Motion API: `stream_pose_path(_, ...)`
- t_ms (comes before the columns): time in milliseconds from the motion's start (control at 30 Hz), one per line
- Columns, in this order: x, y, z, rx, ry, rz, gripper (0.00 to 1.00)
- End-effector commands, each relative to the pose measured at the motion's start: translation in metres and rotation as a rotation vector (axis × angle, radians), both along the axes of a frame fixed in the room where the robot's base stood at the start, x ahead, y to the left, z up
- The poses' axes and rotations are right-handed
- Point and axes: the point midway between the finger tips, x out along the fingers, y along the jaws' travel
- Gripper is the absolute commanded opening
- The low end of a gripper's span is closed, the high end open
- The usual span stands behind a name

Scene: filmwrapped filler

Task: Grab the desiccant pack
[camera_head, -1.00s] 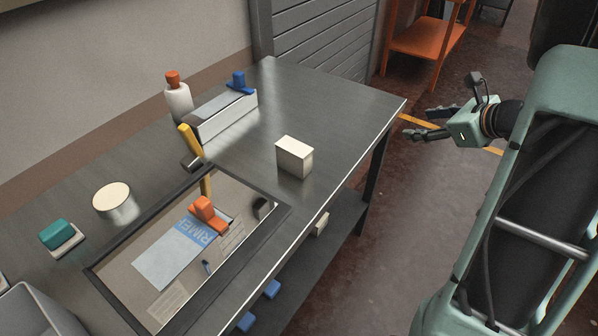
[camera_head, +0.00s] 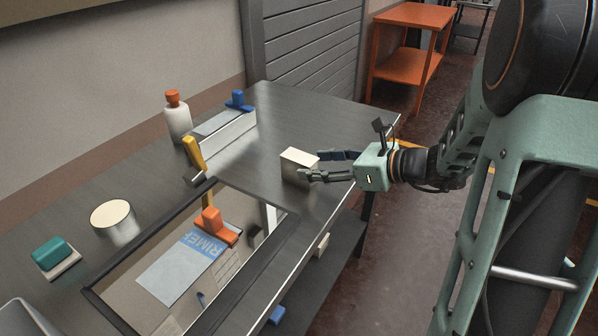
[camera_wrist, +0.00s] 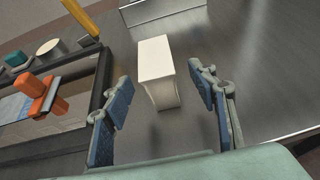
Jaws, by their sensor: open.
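The likely desiccant pack, a small cream-white box (camera_head: 298,163), stands upright on the metal table near its right edge. It also shows in the wrist view (camera_wrist: 157,72), just ahead of and between the finger tips. No label is readable on it. My gripper (camera_head: 312,166) is open, coming in from the right at low height, with its fingers reaching to the box. In the wrist view, the blue-padded fingers (camera_wrist: 163,95) stand apart, one on each side of the box, with a gap on both sides. I cannot tell whether either finger touches it.
A yellow-handled tool (camera_head: 194,153), a white bottle (camera_head: 178,122), a blue-knobbed metal box (camera_head: 225,135), a round tin (camera_head: 115,222) and a teal block (camera_head: 50,252) stand left. The table behind the box is clear.

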Motion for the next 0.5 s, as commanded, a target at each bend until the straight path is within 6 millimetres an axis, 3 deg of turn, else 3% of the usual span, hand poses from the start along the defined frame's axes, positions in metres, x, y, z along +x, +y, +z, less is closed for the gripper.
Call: stream_pose_path(500, 0.029, 0.043, -0.016, -0.001, 0.000, 0.000, 0.53)
